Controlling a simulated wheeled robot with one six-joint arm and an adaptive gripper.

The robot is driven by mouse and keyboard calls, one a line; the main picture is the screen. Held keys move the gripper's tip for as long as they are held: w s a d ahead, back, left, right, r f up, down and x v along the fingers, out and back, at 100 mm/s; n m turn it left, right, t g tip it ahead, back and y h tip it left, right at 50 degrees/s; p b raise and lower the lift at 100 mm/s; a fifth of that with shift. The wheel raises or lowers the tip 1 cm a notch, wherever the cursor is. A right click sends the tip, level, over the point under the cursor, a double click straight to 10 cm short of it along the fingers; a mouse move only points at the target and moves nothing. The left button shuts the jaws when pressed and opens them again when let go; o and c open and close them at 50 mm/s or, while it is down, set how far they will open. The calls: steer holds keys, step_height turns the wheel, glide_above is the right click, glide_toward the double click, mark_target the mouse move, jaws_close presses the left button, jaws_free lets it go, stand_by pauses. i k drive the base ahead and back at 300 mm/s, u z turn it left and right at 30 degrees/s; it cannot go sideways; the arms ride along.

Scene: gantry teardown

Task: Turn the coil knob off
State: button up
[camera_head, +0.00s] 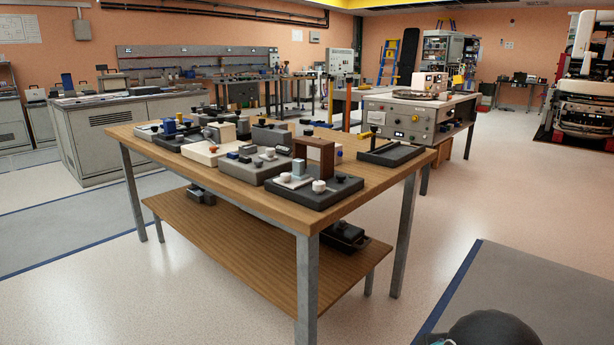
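I cannot tell for certain which control is the coil knob. A grey bench unit (402,122) stands behind the wooden table, with small dark controls and a yellow spot on its front panel. A dark flat round shape (415,95) lies on its top. Several devices with knobs also sit on the wooden table, including a dark base with white knobs (318,186) and a grey box with small knobs (255,165). The knob settings are too small to read. My gripper is not in view; only a dark rounded part of mine shows at the bottom right.
The wooden table (400,168) with a lower shelf (265,240) fills the middle and blocks the direct path to the grey unit. A dark tray with an upright handle (391,154) sits at its right corner. Floor (535,190) is open at the right, beside a grey mat (530,285).

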mark_target(319, 186)
steer(key=k, duration=1)
steer(key=u, duration=1.1)
steer(key=i, duration=0.75)
steer(key=z, duration=0.6)
steer(key=i, duration=0.8)
steer(key=z, duration=0.7)
